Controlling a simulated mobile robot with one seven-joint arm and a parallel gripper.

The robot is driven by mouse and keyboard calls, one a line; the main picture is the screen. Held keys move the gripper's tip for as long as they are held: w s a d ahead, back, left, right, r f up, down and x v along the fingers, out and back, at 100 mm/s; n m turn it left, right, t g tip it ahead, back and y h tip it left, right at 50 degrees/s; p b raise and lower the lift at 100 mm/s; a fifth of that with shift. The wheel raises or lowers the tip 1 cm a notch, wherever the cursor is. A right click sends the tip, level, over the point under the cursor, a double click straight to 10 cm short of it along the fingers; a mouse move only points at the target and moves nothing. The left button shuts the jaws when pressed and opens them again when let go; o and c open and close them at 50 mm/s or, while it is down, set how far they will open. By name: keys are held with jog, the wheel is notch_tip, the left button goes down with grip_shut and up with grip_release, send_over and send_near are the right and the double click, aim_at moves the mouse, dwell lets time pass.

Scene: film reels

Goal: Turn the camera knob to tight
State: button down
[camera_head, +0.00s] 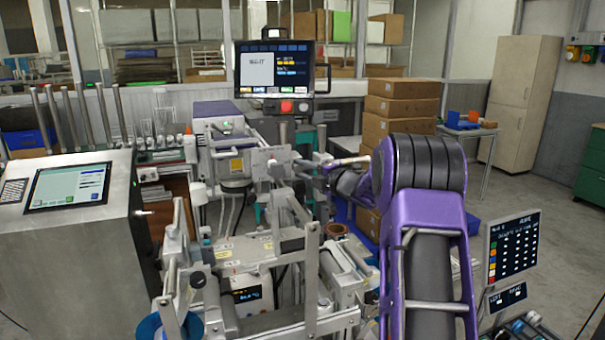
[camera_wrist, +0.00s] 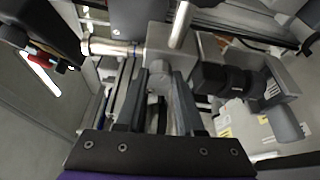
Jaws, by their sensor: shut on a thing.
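In the wrist view, my gripper (camera_wrist: 158,92) has its two dark fingers on either side of a small grey rounded knob (camera_wrist: 158,76), and they are shut on it. The knob sits at the machine's metal frame, and its lower part is hidden between the fingers. I cannot read any tight or loose mark on it. A black and grey camera-like unit (camera_wrist: 230,80) sits just right of the fingers. In the head view, my gripper is small and partly hidden by my arm near the machine's upper frame, and the knob cannot be made out.
The labelling machine's frame (camera_head: 260,245) has rails and brackets close around my gripper. A metal bar (camera_wrist: 181,22) stands just beyond the fingers in the wrist view. A screen (camera_head: 273,70) rises behind the machine. A control cabinet (camera_head: 75,270) stands left, and a display panel (camera_head: 513,247) right.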

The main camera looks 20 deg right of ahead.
dwell(0.4)
jog(key=c, duration=0.5)
grip_release()
jog(key=b+v, duration=0.1)
jog(key=v, duration=1.6)
jog(key=shift+s+d+f, duration=0.1)
jog(key=shift+s+d, duration=0.05)
jog(key=shift+s, duration=0.05)
jog(key=shift+w+m, duration=0.1)
jog(key=shift+m, duration=0.2)
